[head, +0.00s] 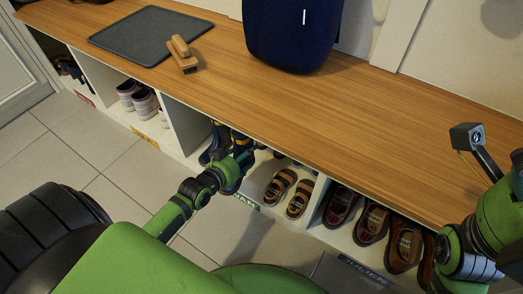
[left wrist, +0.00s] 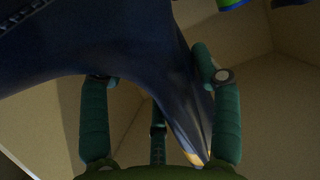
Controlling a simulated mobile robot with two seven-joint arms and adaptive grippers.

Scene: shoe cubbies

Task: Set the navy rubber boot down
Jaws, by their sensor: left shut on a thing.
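The navy rubber boot (left wrist: 110,45) fills much of the left wrist view, dark and glossy with a yellow patch at its lower end. My left gripper (left wrist: 158,100) is shut on it, with green fingers on both sides of the boot. In the head view my left gripper (head: 242,158) is at the front opening of a white cubby under the bench, and its fingers and wrist hide part of the boot. Dark blue boot shapes (head: 216,142) show there; I cannot tell clearly where one ends. My right arm is at the right edge, its gripper out of sight.
The wooden bench top (head: 330,112) overhangs the cubbies. Brown sandals (head: 280,186) stand to the right, dark leather shoes (head: 372,222) beyond, and pale sneakers (head: 143,103) to the left. A brush (head: 182,54), a grey mat (head: 150,35) and a navy bag (head: 292,35) lie on top.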

